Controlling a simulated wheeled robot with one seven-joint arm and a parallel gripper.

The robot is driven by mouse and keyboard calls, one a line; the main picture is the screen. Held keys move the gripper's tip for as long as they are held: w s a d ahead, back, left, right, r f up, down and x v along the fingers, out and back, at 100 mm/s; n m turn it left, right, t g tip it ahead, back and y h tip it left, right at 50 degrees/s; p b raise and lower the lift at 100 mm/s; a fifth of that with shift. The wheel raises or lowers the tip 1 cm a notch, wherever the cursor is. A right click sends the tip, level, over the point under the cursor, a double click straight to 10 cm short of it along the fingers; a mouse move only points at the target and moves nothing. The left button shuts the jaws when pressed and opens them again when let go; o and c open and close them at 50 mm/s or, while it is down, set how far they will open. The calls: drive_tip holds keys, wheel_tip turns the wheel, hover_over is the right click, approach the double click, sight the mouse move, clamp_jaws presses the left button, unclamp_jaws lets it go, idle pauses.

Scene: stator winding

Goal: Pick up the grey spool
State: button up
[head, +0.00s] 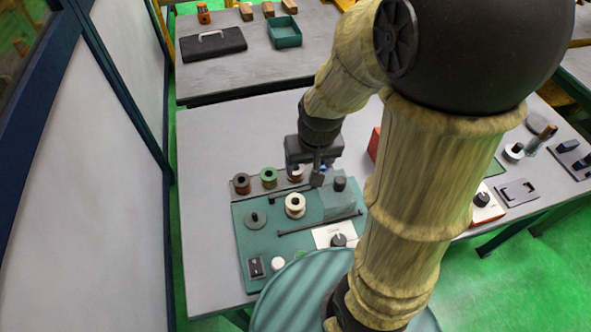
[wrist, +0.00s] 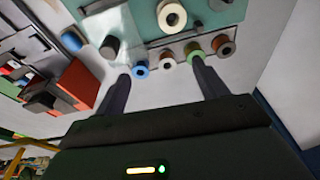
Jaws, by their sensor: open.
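No spool is plainly the grey one. A dark grey cylinder (head: 340,184) stands on the right of the teal board (head: 270,240); it also shows in the wrist view (wrist: 110,46). A dark grey disc with a post (head: 256,219) lies on the board's left. My gripper (head: 317,180) is open and empty at the board's back edge, left of the cylinder, partly covering the spool row. In the wrist view its fingers (wrist: 160,72) are apart, with blue (wrist: 140,69) and red (wrist: 167,62) spools beyond their tips.
A green spool (head: 269,178) and brown spool (head: 242,184) stand along the board's back edge. A cream spool (head: 295,206) stands mid-board. A red box (head: 374,143) is behind my arm. The table left of the board is clear.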

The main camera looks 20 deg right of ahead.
drive_tip(key=w+m+g+p, duration=0.1)
drive_tip(key=w+p, duration=0.2)
drive_tip(key=w, duration=0.7)
drive_tip(key=shift+f+m, duration=0.3)
drive_tip(key=shift+s, duration=0.1)
drive_tip(key=f, duration=0.4)
drive_tip(key=w+f+p, duration=0.1)
drive_tip(key=f, duration=0.3)
drive_tip(key=f+p, duration=0.1)
drive_tip(key=f, duration=0.3)
drive_tip(key=shift+w+d, duration=0.1)
drive_tip(key=shift+w, duration=0.15)
drive_tip(key=shift+f, duration=0.1)
